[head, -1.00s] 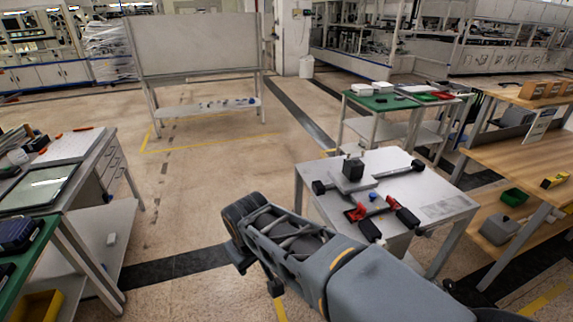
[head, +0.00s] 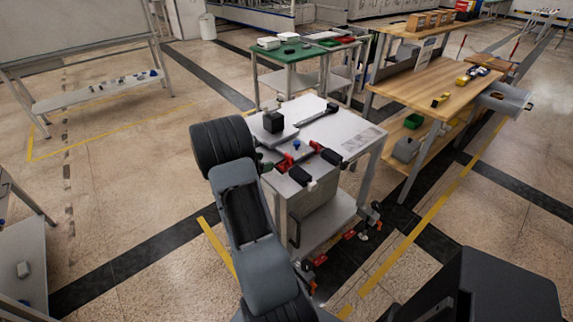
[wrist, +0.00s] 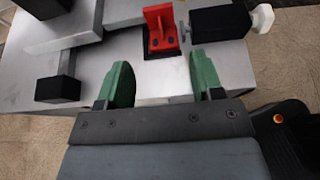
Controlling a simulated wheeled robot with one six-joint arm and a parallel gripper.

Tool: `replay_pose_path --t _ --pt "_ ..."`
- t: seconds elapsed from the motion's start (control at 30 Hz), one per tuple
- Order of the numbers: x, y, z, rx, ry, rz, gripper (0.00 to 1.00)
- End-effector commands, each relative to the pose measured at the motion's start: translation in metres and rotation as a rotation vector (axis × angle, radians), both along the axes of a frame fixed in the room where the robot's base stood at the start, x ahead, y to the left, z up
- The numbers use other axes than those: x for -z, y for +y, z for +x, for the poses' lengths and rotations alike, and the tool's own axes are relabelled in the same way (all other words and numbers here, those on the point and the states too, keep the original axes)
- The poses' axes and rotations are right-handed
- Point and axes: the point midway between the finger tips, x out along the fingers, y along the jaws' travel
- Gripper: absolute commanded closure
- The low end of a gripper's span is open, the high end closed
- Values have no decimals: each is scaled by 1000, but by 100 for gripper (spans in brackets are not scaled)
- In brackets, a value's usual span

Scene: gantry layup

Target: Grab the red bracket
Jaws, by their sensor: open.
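The red bracket (wrist: 160,28) stands on a dark patch of the grey table top in the wrist view, near its upper edge. It has an upright plate and a flat foot with holes. My gripper (wrist: 164,80) is open, with its two green fingers apart and nothing between them. The bracket lies beyond the fingertips, roughly in line with the gap, and appears apart from them. In the head view, red parts (head: 285,162) show on the grey table just right of my arm's end. My arm's end mostly hides the gripper there.
A black block with a white knob (wrist: 225,22) sits just right of the bracket. A grey plate (wrist: 62,32) with black blocks lies to its left. The grey table (head: 345,135) has clear room at its right. A wooden bench (head: 440,85) stands farther right.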

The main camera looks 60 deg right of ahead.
Motion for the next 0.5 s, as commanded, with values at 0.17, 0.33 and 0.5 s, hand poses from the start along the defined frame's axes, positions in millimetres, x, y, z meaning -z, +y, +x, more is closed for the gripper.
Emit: replay_pose_path --t 0.17,0.33,0.5 --pt "13 -30 -10 2 4 0 39" --pt "22 -50 -17 0 3 0 39" --pt "26 -60 -20 0 1 0 39"
